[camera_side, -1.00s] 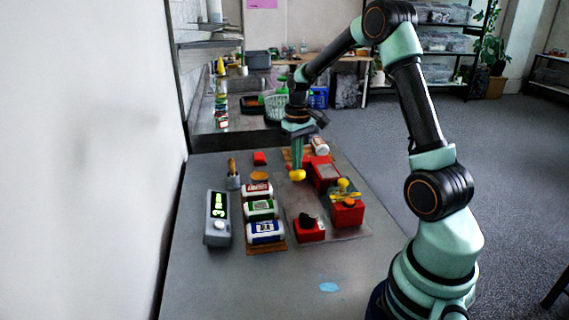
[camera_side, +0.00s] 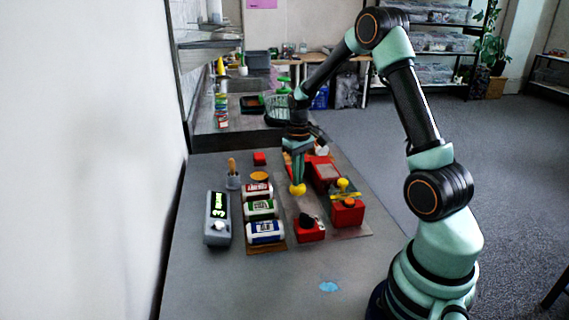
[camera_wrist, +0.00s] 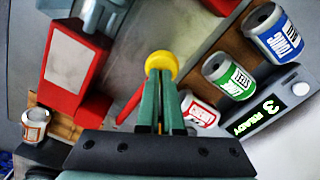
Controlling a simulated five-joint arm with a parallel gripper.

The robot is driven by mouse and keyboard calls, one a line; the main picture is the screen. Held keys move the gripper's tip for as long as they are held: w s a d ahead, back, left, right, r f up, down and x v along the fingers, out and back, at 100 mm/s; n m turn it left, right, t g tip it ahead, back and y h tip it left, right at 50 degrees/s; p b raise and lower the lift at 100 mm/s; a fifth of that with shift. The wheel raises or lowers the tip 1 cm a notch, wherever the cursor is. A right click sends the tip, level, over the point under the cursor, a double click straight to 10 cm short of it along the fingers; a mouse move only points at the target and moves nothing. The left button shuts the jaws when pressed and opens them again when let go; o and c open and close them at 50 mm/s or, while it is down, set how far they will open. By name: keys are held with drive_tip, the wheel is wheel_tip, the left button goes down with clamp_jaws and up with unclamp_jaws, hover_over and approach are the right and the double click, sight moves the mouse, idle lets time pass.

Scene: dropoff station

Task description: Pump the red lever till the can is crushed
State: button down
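The red lever (camera_wrist: 131,107) ends in a yellow knob (camera_side: 297,189), which also shows in the wrist view (camera_wrist: 160,62). My gripper (camera_side: 297,182) is at the knob from above, its tips touching or nearly touching it. In the wrist view its fingers (camera_wrist: 160,80) are close together, narrower than the knob, with only a thin gap. The red crusher (camera_side: 325,172) with a grey window stands to the right of the lever. A pale can with an orange-red label (camera_wrist: 35,125) is at its far end; I cannot tell whether it is dented.
Red, green and blue labelled cans (camera_side: 262,208) lie in a row on a wooden rack. A grey display box (camera_side: 216,220) reads "3 READY". A red box with a black knob (camera_side: 310,230) and a red block with yellow parts (camera_side: 347,213) stand nearer.

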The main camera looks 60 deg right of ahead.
drive_tip(key=shift+w+f, duration=0.1)
drive_tip(key=shift+f, duration=0.2)
drive_tip(key=shift+d+f, duration=0.1)
drive_tip(key=shift+f, duration=0.95)
drive_tip(key=shift+w+d+r, duration=0.1)
drive_tip(key=shift+w+r, duration=0.05)
drive_tip(key=shift+r, duration=1.1)
drive_tip(key=shift+w+d+r, duration=0.1)
drive_tip(key=shift+d+r, duration=0.05)
drive_tip(key=shift+r, duration=1.1)
drive_tip(key=shift+w+d+r, duration=0.1)
drive_tip(key=shift+w+r, duration=0.05)
drive_tip(key=shift+r, duration=1.1)
drive_tip(key=shift+f, duration=0.15)
drive_tip(key=shift+s+a+f, duration=0.15)
drive_tip(key=shift+f, duration=0.5)
drive_tip(key=shift+s+a+f, duration=0.1)
drive_tip(key=shift+a+f, duration=0.05)
drive_tip(key=shift+f, duration=0.45)
